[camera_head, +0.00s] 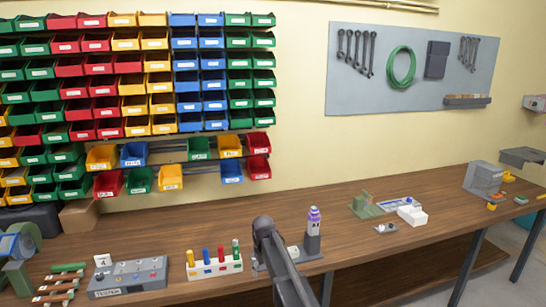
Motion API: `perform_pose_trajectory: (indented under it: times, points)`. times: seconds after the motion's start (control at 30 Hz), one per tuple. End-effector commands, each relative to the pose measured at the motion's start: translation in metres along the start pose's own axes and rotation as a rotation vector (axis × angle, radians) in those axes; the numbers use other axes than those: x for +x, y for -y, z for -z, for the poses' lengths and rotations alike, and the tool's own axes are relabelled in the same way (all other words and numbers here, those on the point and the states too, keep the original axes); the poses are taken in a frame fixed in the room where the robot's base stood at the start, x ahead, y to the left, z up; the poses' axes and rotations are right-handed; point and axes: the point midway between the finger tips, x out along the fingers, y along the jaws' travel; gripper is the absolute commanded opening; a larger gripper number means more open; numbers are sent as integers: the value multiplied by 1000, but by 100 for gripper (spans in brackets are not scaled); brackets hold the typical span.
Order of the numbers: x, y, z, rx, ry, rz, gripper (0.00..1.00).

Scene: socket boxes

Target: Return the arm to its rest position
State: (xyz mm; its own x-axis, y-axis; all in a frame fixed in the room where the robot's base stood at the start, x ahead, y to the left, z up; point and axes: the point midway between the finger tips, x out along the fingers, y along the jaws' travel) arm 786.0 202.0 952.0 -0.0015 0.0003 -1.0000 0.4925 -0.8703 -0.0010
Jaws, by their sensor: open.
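A dark grey part of my arm (279,262) rises from the bottom edge in the middle of the head view. Its rounded upper end stands in front of the workbench (360,232), just left of a grey tower-like piece with a purple and white top (313,228). My gripper's fingers do not show in this view. No object is seen held by the part of the arm in view.
A white block with coloured pegs (215,267) and a grey tester box (128,279) are left of my arm. A green fixture (365,206) and white block (412,215) are to the right. Coloured bins (130,90) and a tool board (420,75) hang behind.

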Motion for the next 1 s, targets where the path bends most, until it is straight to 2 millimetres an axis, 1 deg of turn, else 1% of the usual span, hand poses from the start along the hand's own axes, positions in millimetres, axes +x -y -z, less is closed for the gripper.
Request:
perform_pose_trajectory:
  times: [0.03,0.17,0.2,0.27,0.3,0.37,0.4,0.47,0.57,0.6,0.67,0.7,0.8,0.9,1.0]
  points:
    - [2,-2,-12,13,0,0,79]
    - [5,-10,-32,43,0,0,79]
    - [6,-13,-42,58,0,0,79]
    - [8,-17,-54,79,0,0,79]
    - [9,-20,-65,95,0,0,79]
    - [11,-25,-81,120,0,0,79]
    - [13,-28,-94,140,0,0,79]
    - [16,-34,-115,172,0,0,79]
    - [22,-42,-162,244,1,0,79]
    - [25,-45,-184,278,1,0,79]
    - [29,-48,-214,327,1,0,79]
    - [31,-50,-232,359,1,0,79]
    - [35,-52,-270,426,0,0,79]
    - [38,-53,-296,475,0,0,79]
    - [40,-53,-310,503,0,0,79]
